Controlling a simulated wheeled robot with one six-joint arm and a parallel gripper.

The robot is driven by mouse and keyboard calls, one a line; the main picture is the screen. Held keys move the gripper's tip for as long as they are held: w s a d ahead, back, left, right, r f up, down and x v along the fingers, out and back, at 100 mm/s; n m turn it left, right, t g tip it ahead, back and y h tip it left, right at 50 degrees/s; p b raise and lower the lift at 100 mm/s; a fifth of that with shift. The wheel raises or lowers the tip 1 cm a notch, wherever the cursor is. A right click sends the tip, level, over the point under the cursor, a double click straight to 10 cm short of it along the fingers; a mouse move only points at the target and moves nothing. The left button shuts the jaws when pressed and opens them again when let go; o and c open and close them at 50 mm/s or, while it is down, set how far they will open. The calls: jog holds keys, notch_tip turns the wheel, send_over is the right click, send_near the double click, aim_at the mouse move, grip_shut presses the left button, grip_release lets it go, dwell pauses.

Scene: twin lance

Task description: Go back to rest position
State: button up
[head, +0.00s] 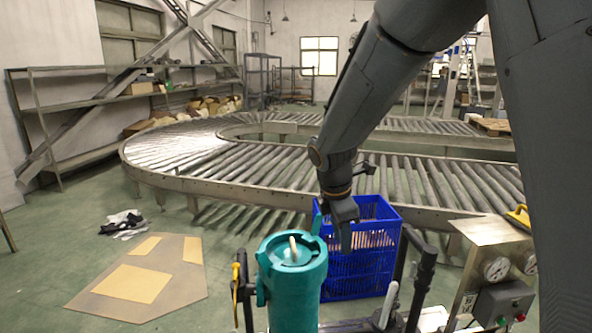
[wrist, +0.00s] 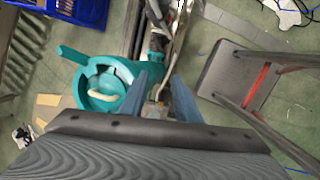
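My gripper (head: 344,238) hangs at the end of my arm in the head view, pointing down in front of the blue crate and to the right of the teal cylinder. In the wrist view its two fingers stand apart with a gap between them (wrist: 162,95), and I see nothing held there.
A blue crate (head: 365,275) is behind the teal cylinder; its edge shows top left in the wrist view (wrist: 75,10). A gauge panel (head: 490,240) is at the right. A roller conveyor (head: 180,178) curves behind. Cardboard (head: 185,290) lies on the floor at left.

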jog(key=s+d+f+m+b, duration=0.2)
jog(key=s+f+m, duration=0.2)
jog(key=s+m, duration=0.2)
jog(key=s+d+f+m+y+b, duration=0.1)
jog(key=s+d+f+m+b, duration=0.1)
jog(key=s+m, duration=0.4)
jog(key=s+d+f+m+g+y+b, duration=0.1)
jog(key=s+d+f+m+b, duration=0.1)
jog(key=s+d+f+m, duration=0.2)
notch_tip(320, 180, down, 2)
jog(key=s+m, duration=0.2)
jog(key=m, duration=0.2)
jog(key=shift+s+b, duration=0.4)
